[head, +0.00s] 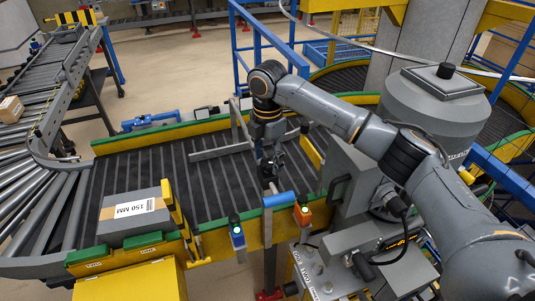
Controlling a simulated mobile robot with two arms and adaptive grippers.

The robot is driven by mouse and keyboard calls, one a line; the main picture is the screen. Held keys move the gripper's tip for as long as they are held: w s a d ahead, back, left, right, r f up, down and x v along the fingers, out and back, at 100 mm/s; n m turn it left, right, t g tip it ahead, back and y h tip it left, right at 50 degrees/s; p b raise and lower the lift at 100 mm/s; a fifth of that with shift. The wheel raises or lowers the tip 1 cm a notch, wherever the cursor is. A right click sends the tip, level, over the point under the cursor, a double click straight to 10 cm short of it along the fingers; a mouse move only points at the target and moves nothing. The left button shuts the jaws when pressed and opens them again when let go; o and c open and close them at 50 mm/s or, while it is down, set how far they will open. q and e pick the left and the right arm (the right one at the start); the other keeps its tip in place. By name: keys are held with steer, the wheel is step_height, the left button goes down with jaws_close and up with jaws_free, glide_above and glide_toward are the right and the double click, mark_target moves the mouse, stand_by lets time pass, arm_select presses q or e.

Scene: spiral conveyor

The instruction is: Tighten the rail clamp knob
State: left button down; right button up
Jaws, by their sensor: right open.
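My right arm reaches in from the right side of the head view. My right gripper (270,168) is open and points down over the near edge of the dark conveyor belt (150,170). A grey guide rail (220,152) lies across the belt just left of the gripper. A blue cylindrical part (278,200) sits on the yellow side frame just below the fingers. The rail clamp knob cannot be told clearly from the dark fingers; the gripper may hide it. I cannot tell whether the fingers touch anything. My left gripper is not in view.
A grey box labelled "150 MM" (143,207) stands on the belt at left. A large grey drum (430,105) is at right. The belt's middle is clear.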

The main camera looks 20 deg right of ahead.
steer(key=shift+f, duration=0.2)
steer(key=c, duration=1.1)
steer(key=shift+c, duration=0.2)
